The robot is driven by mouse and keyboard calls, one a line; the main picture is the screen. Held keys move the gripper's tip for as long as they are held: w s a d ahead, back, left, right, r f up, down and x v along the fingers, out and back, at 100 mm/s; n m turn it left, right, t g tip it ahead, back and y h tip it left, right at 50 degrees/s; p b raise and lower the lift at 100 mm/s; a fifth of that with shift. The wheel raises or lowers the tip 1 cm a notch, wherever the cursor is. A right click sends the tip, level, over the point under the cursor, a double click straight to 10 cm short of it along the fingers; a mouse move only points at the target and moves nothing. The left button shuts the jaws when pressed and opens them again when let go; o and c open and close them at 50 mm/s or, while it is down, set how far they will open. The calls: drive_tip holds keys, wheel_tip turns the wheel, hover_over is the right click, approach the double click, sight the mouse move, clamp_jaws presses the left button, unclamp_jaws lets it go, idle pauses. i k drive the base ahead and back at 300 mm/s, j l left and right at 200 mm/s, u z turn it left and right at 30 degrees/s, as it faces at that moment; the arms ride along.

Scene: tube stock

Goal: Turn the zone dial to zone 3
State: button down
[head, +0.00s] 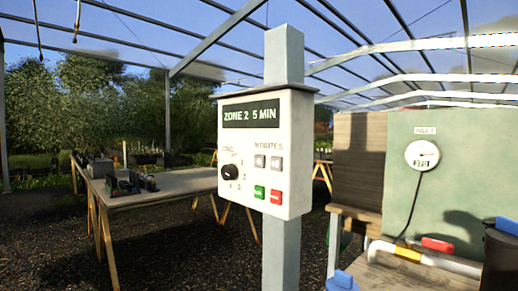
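The controller box (266,150) is white and fixed to a grey post (283,60) in the middle of the view. Its dark display (251,115) reads "ZONE 2 5 MIN". The zone dial (230,172) is a round black knob at the lower left of the box's face, with small numbers around it. I cannot make out its pointer clearly. Two grey minute buttons (268,162) sit to its right, above a green button (259,192) and a red button (276,197). My gripper is not clearly seen in this view, and nothing is seen touching the dial.
A trestle table (170,183) with dark pots stands behind at the left. At the right are a green panel with a round gauge (422,155), a pipe with a red handle (437,245), a dark container (500,262) and a blue object (342,281). Space before the dial looks clear.

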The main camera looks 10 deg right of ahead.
sight(229, 173)
drive_tip(key=i+j, duration=0.2)
drive_tip(key=j, duration=0.2)
drive_tip(key=i+j, duration=0.2)
drive_tip(key=j, duration=0.2)
drive_tip(key=i+j, duration=0.2)
drive_tip(key=j, duration=0.15)
drive_tip(key=z, duration=0.05)
